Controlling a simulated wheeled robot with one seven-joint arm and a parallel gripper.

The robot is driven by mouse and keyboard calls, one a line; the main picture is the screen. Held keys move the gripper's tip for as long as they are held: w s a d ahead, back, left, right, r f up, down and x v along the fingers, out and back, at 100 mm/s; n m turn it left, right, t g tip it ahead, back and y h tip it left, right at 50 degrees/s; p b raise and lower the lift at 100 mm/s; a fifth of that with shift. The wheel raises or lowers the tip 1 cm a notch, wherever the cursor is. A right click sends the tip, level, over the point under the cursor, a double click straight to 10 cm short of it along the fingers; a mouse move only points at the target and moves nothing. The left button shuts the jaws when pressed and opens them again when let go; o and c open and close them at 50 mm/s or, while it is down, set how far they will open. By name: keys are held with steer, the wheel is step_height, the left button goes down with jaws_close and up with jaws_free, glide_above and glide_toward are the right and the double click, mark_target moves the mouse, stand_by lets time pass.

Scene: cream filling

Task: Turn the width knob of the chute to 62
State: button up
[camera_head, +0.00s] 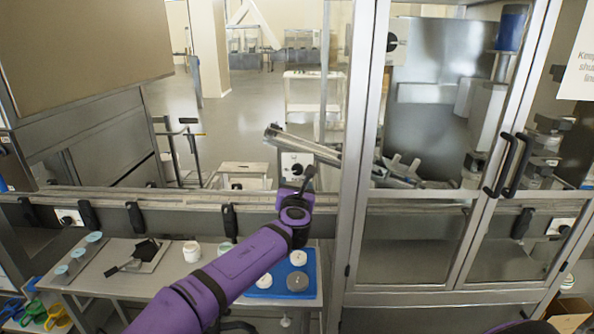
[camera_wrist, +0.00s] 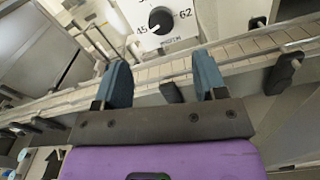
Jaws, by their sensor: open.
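The width knob (camera_wrist: 161,20) is a round black dial on a white plate (camera_wrist: 186,33) marked 45 at left and 62 at right. Its white pointer mark points to the lower left, toward 45. In the head view the plate (camera_head: 288,160) sits below a slanted metal chute (camera_head: 330,152), partly behind my gripper (camera_head: 306,176). In the wrist view my gripper (camera_wrist: 163,80) is open and empty. Its two blue-grey fingers are apart from the knob, which appears beyond the fingertips and between them.
A conveyor rail (camera_head: 165,196) with black clamps runs across below the plate. A glazed metal door frame (camera_head: 357,150) stands close on the right. A table (camera_head: 110,270) with a blue tray (camera_head: 262,291), jars and tools lies below my arm.

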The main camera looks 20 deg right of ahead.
mark_target(297, 170)
steer(key=x, duration=0.9)
steer(key=shift+w+d, duration=0.1)
steer(key=shift+w, duration=0.25)
steer(key=shift+c, duration=0.2)
steer(key=c, duration=0.9)
